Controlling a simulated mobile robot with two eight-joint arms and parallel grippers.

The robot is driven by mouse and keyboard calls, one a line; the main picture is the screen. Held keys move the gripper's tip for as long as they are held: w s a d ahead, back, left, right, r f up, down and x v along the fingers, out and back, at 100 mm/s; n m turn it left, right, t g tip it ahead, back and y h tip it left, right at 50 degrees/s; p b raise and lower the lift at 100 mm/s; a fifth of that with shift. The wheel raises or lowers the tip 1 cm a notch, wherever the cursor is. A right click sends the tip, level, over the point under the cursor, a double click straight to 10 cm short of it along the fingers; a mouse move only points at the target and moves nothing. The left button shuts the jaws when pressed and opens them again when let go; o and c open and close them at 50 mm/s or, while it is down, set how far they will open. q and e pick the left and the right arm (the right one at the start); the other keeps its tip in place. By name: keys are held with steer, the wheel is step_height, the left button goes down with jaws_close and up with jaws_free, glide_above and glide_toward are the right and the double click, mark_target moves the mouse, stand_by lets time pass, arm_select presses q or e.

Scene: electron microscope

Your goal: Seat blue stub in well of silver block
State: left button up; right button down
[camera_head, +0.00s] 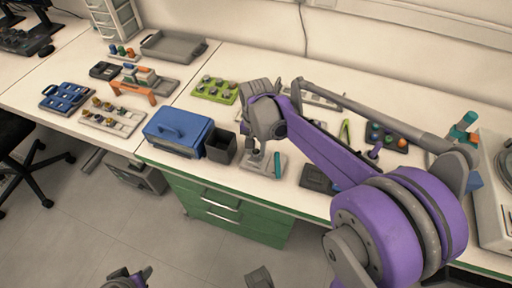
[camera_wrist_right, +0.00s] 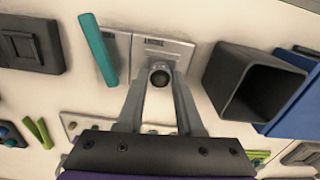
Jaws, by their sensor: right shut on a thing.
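My right gripper (camera_head: 255,156) is low over this block. In the right wrist view its two fingers (camera_wrist_right: 160,82) are shut on a small round stub (camera_wrist_right: 160,74) with a dark top; no blue shows on it. The stub is at the block's near edge in that view. The well is hidden, and whether the stub is in it cannot be told. My left gripper (camera_head: 130,279) is partly cut off at the bottom edge.
A teal bar (camera_wrist_right: 98,50) lies along one side of the block. A dark open box (camera_head: 220,146) and a blue case (camera_head: 178,132) stand to its left. A dark pad (camera_head: 318,179) lies to the right. A green tray (camera_head: 215,89) is behind.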

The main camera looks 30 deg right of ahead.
steer(key=shift+f, duration=0.4)
stand_by(0.3)
steer(key=shift+c, duration=2.3)
jaws_free()
step_height(320, 180, up, 11)
steer(key=p, duration=0.1)
